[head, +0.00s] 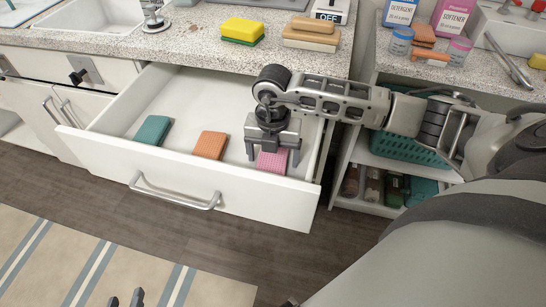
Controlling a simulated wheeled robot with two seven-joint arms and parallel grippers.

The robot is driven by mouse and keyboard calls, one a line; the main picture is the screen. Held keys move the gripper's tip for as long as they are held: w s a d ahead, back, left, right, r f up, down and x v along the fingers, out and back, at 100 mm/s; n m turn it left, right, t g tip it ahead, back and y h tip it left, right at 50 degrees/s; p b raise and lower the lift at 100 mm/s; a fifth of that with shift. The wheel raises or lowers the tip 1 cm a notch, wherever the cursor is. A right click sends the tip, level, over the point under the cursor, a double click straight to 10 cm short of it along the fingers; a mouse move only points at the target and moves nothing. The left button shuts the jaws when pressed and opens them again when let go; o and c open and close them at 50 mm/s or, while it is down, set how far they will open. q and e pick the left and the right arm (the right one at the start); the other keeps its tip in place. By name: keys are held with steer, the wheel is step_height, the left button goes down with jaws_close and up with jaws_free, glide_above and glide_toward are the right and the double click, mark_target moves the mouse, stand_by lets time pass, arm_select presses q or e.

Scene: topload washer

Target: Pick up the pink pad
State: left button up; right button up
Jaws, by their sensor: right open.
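The pink pad (271,163) lies flat in the open white drawer (205,185), near its right end. My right gripper (273,154) points down over the pink pad. Its jaws are open, with one finger at each side of the pad. The gripper hides part of the pad's far side, and I cannot tell whether the fingers touch it. My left gripper (125,299) shows only its two fingertips at the bottom edge, apart with nothing visible between them.
A teal pad (152,131) and an orange pad (209,146) lie left of the pink pad in the drawer. The drawer's front wall and handle (175,192) stand nearest me.

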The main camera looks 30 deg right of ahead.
steer(key=c, duration=1.1)
steer(key=shift+o, duration=0.2)
step_height(320, 180, up, 10)
steer(key=shift+r, duration=0.1)
